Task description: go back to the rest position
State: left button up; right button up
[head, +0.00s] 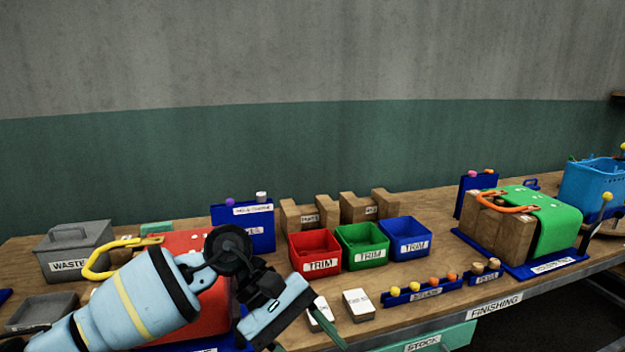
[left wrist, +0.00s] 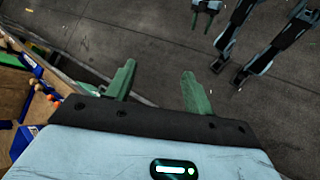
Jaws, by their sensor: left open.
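My left gripper (head: 310,343) hangs at the front edge of the bench, in front of the white blocks, angled down and to the right. In the left wrist view its two green fingers (left wrist: 159,70) stand apart with nothing between them, over the grey floor. My left forearm crosses the lower left of the head view and hides part of the red press block. At the top of the left wrist view a small gripper shape, apparently my right gripper (left wrist: 206,16), hangs down; its jaw state is too small to judge.
The bench holds a grey waste box (head: 75,250), red (head: 316,263), green (head: 362,258) and blue (head: 408,252) trim bins, and a blue rack (head: 422,293) of small knobs. A green-covered press (head: 540,217) stands right. The floor beyond the bench looks clear.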

pick_arm(q)
jog(key=s+d+n+t+h, duration=0.1)
jog(key=s+d+n+h, duration=0.4)
jog(key=n+h, duration=0.8)
jog(key=a+f+m+t+y+p, duration=0.1)
jog(key=a+f+m+t+y, duration=0.75)
jog(key=m, duration=0.75)
jog(key=a+f+m+t+y+p, duration=0.1)
jog(key=a+f+m+t+y, duration=0.45)
jog(key=f+m+t, duration=0.85)
jog(key=s+a+f+n+g+y, duration=0.2)
jog(key=s+a+f+n+g, duration=0.1)
jog(key=s, duration=0.4)
jog(key=s+a+f+n+g+y, duration=0.2)
jog(key=s+a+f+n+g, duration=0.1)
jog(key=s, duration=0.5)
jog(key=s+a+f+n+g+y, duration=0.1)
jog(key=s+a+f+n+g, duration=0.3)
jog(key=s+a+f, duration=0.1)
jog(key=shift+s+a+f+n+y+p, duration=0.35)
jog(key=shift+s+f, duration=0.55)
jog(key=shift+s, duration=0.3)
pick_arm(e)
jog(key=r, duration=0.1)
jog(key=w+r, duration=0.2)
jog(key=shift+d+r+t, duration=0.15)
jog(key=shift+r+t, duration=0.05)
jog(key=shift+t, duration=0.2)
jog(key=shift+s+d, duration=0.1)
jog(key=shift+d, duration=0.05)
